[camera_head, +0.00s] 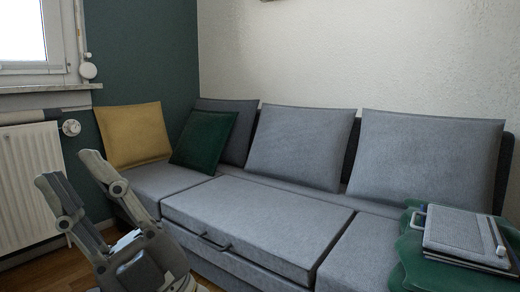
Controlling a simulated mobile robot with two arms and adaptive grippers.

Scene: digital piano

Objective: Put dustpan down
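No object in the camera_head view is clearly a dustpan. A flat grey, ribbed object with a pale frame (458,232) lies on a green piece (412,262) at the right edge; I cannot tell whether it is the dustpan.
A grey sofa (260,215) fills the middle, with grey back cushions (425,155), a yellow cushion (132,135) and a green cushion (203,140). Its seat is bare in the middle. A white radiator (28,185) stands at the left below a window (32,35). Wooden floor (45,272) shows at lower left.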

